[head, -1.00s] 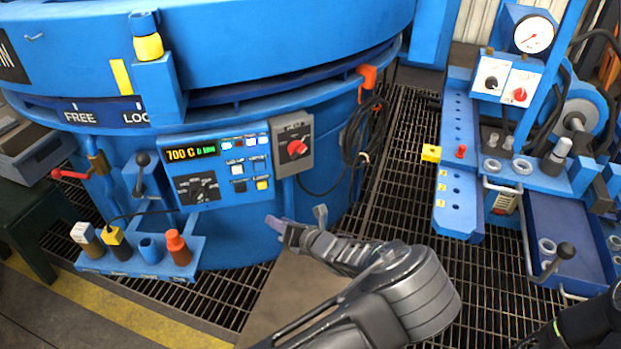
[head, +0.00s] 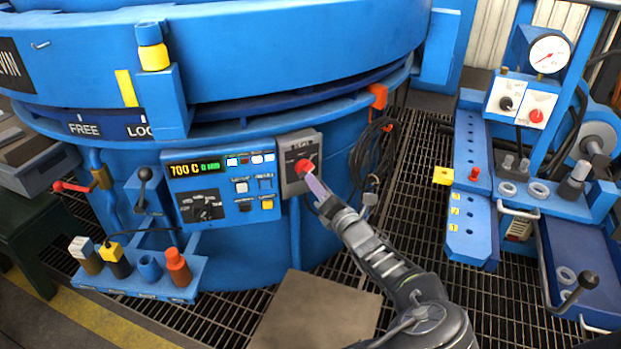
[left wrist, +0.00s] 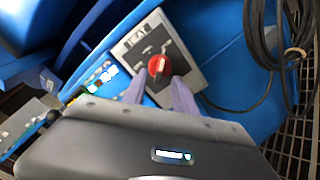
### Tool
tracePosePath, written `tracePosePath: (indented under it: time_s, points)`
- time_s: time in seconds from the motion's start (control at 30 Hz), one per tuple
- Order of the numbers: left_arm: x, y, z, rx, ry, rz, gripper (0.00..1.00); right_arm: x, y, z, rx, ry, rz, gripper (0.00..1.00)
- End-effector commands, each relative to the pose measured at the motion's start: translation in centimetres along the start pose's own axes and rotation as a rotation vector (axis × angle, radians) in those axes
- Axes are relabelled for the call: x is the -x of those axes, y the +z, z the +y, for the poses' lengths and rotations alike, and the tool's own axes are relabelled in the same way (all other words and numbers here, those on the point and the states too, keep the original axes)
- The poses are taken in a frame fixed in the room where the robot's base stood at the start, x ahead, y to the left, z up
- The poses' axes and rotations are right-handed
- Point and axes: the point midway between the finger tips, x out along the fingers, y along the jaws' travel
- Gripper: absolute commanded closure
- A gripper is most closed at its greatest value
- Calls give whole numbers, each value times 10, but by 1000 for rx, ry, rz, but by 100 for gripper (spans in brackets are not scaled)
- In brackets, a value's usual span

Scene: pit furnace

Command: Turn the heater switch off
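The heater switch is a red rotary knob (head: 304,166) on a grey box (head: 291,149) on the furnace's front, right of the control panel. The knob also shows in the left wrist view (left wrist: 158,66), with markings around it on its plate. My left gripper (head: 313,184) is just in front of the knob, low and to the right of it in the head view. In the left wrist view the two pale purple fingers (left wrist: 159,88) are apart, with the knob just beyond and between their tips. I cannot tell whether they touch it. My right gripper is not in view.
The control panel (head: 222,187) beside the box reads 700 C. A black cable coil (head: 371,155) hangs to the right of the switch. A small blue rack (head: 125,279) with several items sits at lower left. A blue bench with a gauge (head: 550,54) stands at right.

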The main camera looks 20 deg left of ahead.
Motion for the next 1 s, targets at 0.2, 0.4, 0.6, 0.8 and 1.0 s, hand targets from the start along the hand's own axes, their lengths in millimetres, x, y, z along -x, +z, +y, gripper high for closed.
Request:
tracePosePath:
  time_s: [0.2,0.4,0.6,0.8,1.0]
  points:
    - [-34,-2,-1,0,1,1,66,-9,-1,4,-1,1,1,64]
    - [-45,-1,-1,-1,-1,0,66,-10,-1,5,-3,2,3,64]
    - [-45,0,0,-1,-1,0,66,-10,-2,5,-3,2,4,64]
    - [-45,0,0,-1,-1,0,81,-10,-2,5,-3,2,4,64]
    - [-45,0,0,0,-1,1,97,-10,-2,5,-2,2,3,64]
